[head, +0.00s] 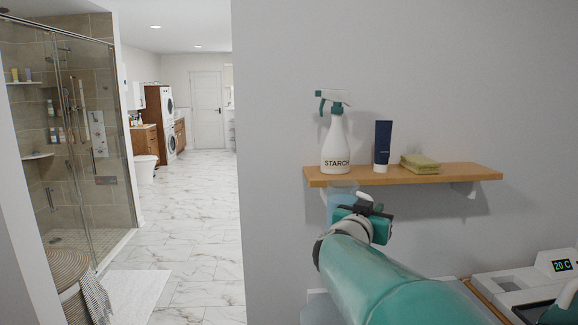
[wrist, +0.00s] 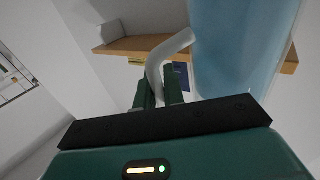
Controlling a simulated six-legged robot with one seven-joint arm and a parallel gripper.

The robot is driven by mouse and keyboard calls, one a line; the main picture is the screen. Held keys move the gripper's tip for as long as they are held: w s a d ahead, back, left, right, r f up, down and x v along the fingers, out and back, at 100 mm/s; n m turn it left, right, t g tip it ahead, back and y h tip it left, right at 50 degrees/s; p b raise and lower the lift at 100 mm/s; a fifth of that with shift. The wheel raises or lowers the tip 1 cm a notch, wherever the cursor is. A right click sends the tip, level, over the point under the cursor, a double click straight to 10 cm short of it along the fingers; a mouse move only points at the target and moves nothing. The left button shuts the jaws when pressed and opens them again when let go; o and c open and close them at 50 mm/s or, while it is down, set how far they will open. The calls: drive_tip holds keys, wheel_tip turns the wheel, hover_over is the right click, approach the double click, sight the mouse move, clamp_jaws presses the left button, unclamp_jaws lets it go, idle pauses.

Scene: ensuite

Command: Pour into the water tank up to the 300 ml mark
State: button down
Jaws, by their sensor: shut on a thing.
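My gripper (head: 362,212) is shut on the pale curved handle (wrist: 157,62) of a translucent light-blue jug (wrist: 235,45). The two green fingers (wrist: 160,90) stand on either side of the handle in the wrist view. In the head view the jug (head: 343,192) shows just below the left end of the shelf, partly hidden by my gripper. How much is in the jug cannot be told. A white appliance (head: 510,282) with a display reading 20 C stands at the lower right. I cannot make out the water tank or a 300 ml mark.
A wooden shelf (head: 450,174) on the grey wall carries a starch spray bottle (head: 335,145), a dark blue tube (head: 382,145) and a folded green cloth (head: 419,164). To the left are a glass shower (head: 80,140), a woven basket (head: 65,275) and open marble floor (head: 185,220).

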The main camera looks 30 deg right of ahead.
drive_tip(key=w+a+f+n+t+y, duration=0.3)
drive_tip(key=a+f, duration=0.8)
drive_tip(key=f, duration=0.4)
drive_tip(key=w+a+f+n+t+y, duration=0.3)
drive_tip(key=w+a+f+n+y, duration=0.2)
drive_tip(key=w+a+f, duration=0.5)
drive_tip(key=w+a+f+n+t+y, duration=0.3)
drive_tip(key=w+a+f+y, duration=0.4)
drive_tip(key=a+f, duration=0.7)
wheel_tip(320, 180, down, 6)
drive_tip(key=shift+a+f+n+t+y, duration=0.2)
drive_tip(key=shift+n+t+y, duration=0.25)
drive_tip(key=shift+n, duration=0.35)
